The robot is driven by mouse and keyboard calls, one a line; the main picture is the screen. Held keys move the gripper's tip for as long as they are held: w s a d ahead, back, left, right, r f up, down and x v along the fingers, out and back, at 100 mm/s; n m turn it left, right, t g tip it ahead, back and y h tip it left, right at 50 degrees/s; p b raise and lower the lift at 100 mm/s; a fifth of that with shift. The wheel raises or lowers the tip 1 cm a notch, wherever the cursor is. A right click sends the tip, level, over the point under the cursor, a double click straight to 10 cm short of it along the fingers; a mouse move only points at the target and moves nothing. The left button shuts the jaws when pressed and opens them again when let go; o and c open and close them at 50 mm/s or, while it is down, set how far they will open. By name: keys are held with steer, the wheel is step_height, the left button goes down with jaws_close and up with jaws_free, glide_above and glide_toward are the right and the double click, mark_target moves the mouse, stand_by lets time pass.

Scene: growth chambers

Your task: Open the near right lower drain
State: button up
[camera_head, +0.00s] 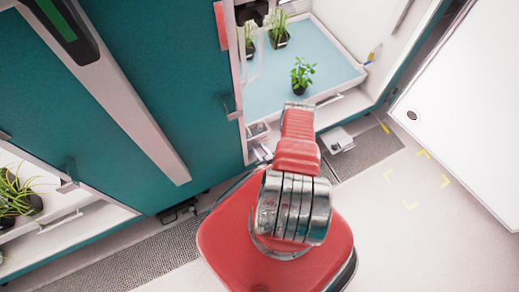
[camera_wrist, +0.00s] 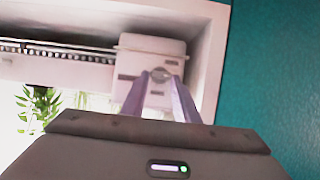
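In the wrist view a small white box (camera_wrist: 153,55) with a round grey knob (camera_wrist: 160,72) is mounted in the corner of a chamber, beside a teal panel. I take it to be the drain fitting; no label is readable. My gripper (camera_wrist: 160,76) has its two purple-grey fingers pointing at the knob, with a gap between them. The fingertips are at the knob, one to each side in the picture; I cannot tell whether they touch it. In the head view my red arm hides most of the gripper and the fitting.
An open chamber with a pale blue tray (camera_head: 285,82) holds several potted plants (camera_head: 302,75). Teal panels (camera_head: 165,70) stand at left. A white box (camera_head: 337,139) sits low by a floor grate (camera_head: 365,154). Clear floor lies at right, before a white cabinet (camera_head: 470,110).

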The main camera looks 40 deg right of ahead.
steer(key=c, duration=0.5)
steer(key=shift+d, duration=0.1)
steer(key=shift+s+d+m+t+y, duration=0.1)
steer(key=shift+d+m+t+y, duration=0.1)
steer(key=shift+m+y, duration=0.45)
steer(key=shift+d+m+t+y, duration=0.15)
steer(key=shift+m+y, duration=0.1)
steer(key=shift+m, duration=0.7)
steer(key=o, duration=1)
steer(key=shift+o, duration=0.2)
steer(key=shift+s, duration=0.15)
